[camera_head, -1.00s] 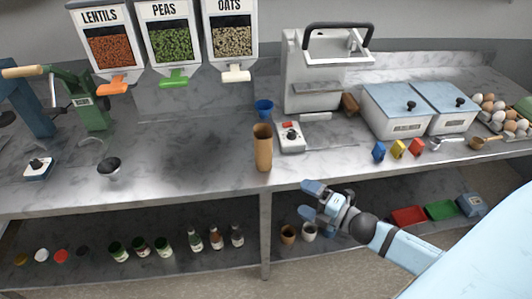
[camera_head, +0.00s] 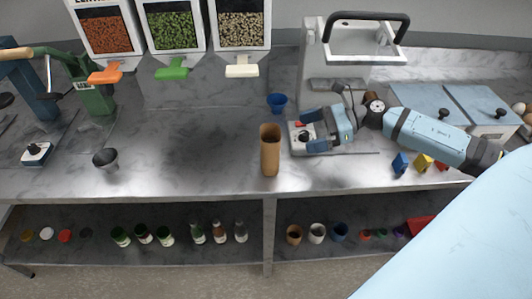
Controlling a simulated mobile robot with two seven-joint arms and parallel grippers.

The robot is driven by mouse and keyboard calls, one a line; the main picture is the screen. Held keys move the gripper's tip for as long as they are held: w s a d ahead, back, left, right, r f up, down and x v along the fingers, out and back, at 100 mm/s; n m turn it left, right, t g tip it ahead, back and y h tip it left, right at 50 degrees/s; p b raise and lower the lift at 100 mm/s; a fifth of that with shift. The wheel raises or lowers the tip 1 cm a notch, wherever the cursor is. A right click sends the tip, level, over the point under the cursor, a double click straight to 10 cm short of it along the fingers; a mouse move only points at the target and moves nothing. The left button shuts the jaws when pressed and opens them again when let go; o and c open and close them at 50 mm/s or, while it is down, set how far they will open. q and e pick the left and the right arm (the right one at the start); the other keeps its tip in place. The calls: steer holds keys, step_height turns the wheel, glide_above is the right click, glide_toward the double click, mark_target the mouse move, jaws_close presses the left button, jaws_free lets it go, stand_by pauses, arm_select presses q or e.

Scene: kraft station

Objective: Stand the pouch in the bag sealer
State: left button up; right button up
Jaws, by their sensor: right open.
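The brown pouch (camera_head: 270,152) stands upright and open at the top near the front edge of the steel counter. The bag sealer appears to be the tall white machine (camera_head: 314,62) with a black handle, behind and to the right of the pouch. My right gripper (camera_head: 308,131) is open to the right of the pouch, its fingers pointing left towards it. I see no contact between them. The gripper and forearm partly hide the sealer's lower front and the small white knob box (camera_head: 294,139). My left gripper is not in view.
A blue cup (camera_head: 277,103) stands behind the pouch. Blue and yellow blocks (camera_head: 423,162) lie right, near my forearm. Lidded bins (camera_head: 485,105) stand farther right. Dispensers (camera_head: 242,25) are at the back. The counter left of the pouch is mostly clear.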

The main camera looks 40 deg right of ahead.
mark_target(270, 142)
steer(key=p+x, duration=0.1)
steer(key=x, duration=0.5)
steer(key=r+p+x, duration=0.1)
steer(key=x, duration=0.3)
steer(key=shift+s+a+p, duration=0.25)
steer(key=shift+a+p, duration=0.05)
steer(key=shift+a, duration=0.05)
steer(key=shift+w+a+f, duration=0.15)
steer(key=shift+a+f, duration=0.1)
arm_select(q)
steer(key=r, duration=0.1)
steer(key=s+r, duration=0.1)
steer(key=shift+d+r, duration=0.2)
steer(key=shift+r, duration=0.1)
arm_select(e)
steer(key=shift+c, duration=0.5)
steer(key=c, duration=1.3)
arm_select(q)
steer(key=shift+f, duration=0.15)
arm_select(e)
steer(key=shift+o, duration=0.2)
steer(key=shift+r, duration=0.15)
